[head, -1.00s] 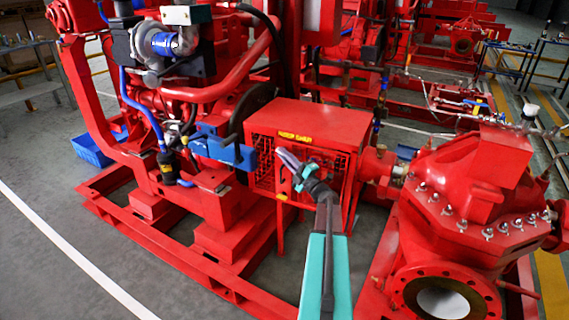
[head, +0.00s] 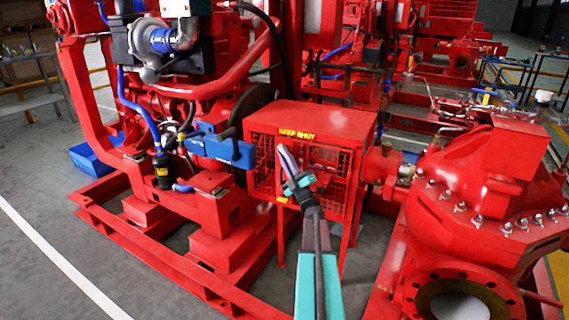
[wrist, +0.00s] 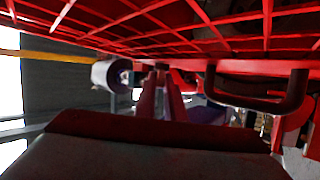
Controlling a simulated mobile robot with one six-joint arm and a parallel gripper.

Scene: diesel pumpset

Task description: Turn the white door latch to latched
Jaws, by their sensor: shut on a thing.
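The red mesh cage (head: 312,118) has a yellow label reading "KEEP SHUT" (head: 297,134) above its mesh door (head: 325,165). My gripper (head: 286,156) is at the front of this cage, below the label, its fingers angled up and to the left. In the wrist view the two purple-red fingers (wrist: 161,92) stand close together below the mesh (wrist: 200,22). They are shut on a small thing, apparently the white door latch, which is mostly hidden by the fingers. The latch's angle cannot be told. A dark bent handle (wrist: 262,108) is to their right.
A white, round-ended thing (wrist: 104,75) is close to the left of the fingers. A blue box-shaped part (head: 228,150) projects left of the cage. The red pump (head: 470,190) stands on the right. Open grey floor (head: 50,180) is at the left.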

